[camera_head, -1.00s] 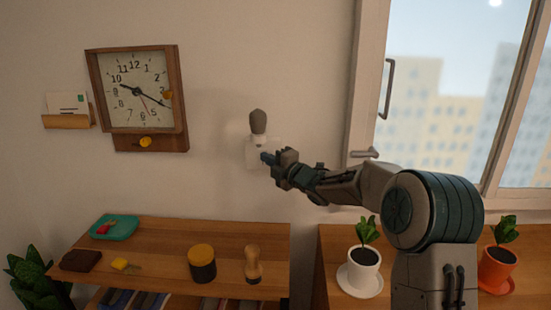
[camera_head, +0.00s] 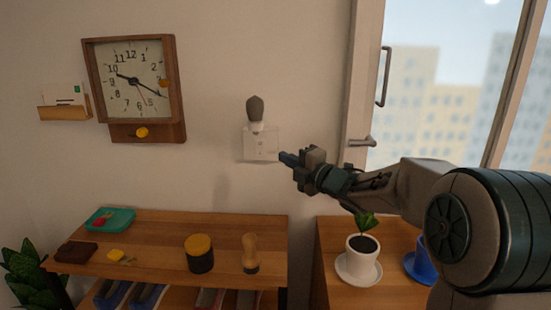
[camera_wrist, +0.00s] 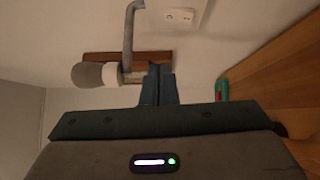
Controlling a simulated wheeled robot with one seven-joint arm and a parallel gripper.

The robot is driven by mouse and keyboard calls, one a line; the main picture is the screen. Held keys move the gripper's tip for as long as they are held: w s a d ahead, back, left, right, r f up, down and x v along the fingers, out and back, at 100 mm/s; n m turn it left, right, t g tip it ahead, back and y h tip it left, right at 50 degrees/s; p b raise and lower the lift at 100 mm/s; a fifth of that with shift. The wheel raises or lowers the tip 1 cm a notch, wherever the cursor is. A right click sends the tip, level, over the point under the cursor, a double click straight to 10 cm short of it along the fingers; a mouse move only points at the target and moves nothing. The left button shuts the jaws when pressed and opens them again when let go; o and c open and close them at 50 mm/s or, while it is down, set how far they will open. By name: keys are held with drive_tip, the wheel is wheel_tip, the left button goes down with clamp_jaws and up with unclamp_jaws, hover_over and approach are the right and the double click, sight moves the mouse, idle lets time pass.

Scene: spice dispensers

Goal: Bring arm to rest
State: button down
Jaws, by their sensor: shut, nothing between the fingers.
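My gripper (camera_head: 284,157) is shut and empty. In the head view it is in the air at the end of my arm, just right of the white wall plate (camera_head: 260,146) with its dark-topped fixture (camera_head: 255,109). I cannot tell exactly how far it is from the wall. In the wrist view the closed blue fingers (camera_wrist: 158,84) show at the middle, with a grey-and-white rounded object (camera_wrist: 97,74) to their left.
A wooden shelf (camera_head: 170,242) below holds a yellow-lidded jar (camera_head: 200,254), a wooden stamp-like tool (camera_head: 250,254) and a teal tray (camera_head: 112,221). A clock (camera_head: 133,80) hangs left; the window (camera_head: 425,95) is right.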

drive_tip(key=shift+s+d, duration=0.25)
drive_tip(key=shift+s, duration=0.1)
drive_tip(key=shift+r, duration=0.1)
drive_tip(key=s+d+f+m+g+h+p, duration=0.1)
drive_tip(key=s+d+m+h+p, duration=0.2)
drive_tip(key=s+d+m+h, duration=0.5)
drive_tip(key=s+d+f+m+g+h+p, duration=0.1)
drive_tip(key=s+d+m+h+p, duration=0.2)
drive_tip(key=d+m+h, duration=0.5)
drive_tip(key=s+f+m+g+y+p, duration=0.1)
drive_tip(key=s+m+g, duration=0.3)
drive_tip(key=s, duration=0.8)
drive_tip(key=s+f+m+g+y+p, duration=0.1)
drive_tip(key=s+f+m+g+p, duration=0.2)
drive_tip(key=s+m, duration=0.4)
drive_tip(key=s+a+f+g, duration=0.1)
drive_tip(key=s, duration=0.3)
drive_tip(key=shift+s+m+y, duration=0.3)
drive_tip(key=shift+s+m, duration=0.05)
drive_tip(key=shift+m, duration=0.05)
drive_tip(key=shift+d+f, duration=0.1)
